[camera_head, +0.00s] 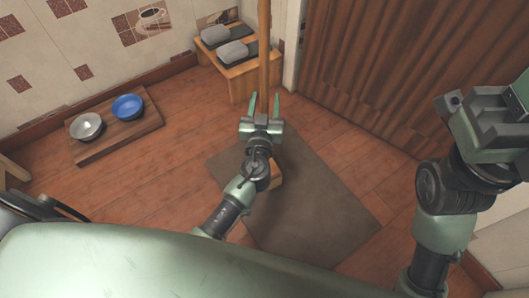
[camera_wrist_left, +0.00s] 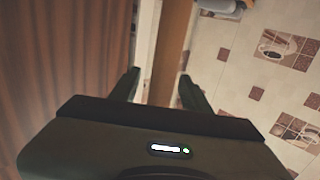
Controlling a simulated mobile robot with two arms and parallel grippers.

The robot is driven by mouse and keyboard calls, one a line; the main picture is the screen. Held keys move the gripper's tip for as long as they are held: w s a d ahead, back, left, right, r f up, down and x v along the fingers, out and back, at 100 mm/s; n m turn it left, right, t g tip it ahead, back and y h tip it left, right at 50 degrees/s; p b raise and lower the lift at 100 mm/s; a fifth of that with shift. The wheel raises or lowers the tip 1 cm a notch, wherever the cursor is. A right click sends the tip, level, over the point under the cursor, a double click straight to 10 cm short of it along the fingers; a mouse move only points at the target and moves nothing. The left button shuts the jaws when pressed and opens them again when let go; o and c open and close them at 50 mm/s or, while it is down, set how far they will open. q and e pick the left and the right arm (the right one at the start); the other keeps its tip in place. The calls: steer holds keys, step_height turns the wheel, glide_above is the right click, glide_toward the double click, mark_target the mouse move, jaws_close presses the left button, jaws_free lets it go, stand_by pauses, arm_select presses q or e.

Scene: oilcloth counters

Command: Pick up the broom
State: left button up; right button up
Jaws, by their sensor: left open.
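The broom's long wooden handle (camera_head: 264,45) stands close to upright in the head view, its top cut off by the frame. A light wooden piece, likely the broom's lower end (camera_head: 278,172), shows beside my left arm, which hides the rest. My left gripper (camera_head: 265,103) is open, with the handle lined up between its green fingers. In the left wrist view, the handle (camera_wrist_left: 171,55) appears between the open fingertips of my left gripper (camera_wrist_left: 158,80), nearer the right one. Contact cannot be seen. My right gripper (camera_head: 490,108) is raised at the right, away from the broom; its fingertips are not clear.
A grey-brown mat (camera_head: 315,205) lies on the wooden floor. A low wooden stand (camera_head: 240,78) with grey shoes is behind the handle. A board (camera_head: 118,133) with a metal bowl (camera_head: 86,126) and blue bowl (camera_head: 127,107) lies left. A brown folding door (camera_head: 400,70) stands right.

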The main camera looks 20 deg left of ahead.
arm_select(q)
steer(key=shift+w, duration=0.25)
jaws_close()
stand_by(1.2)
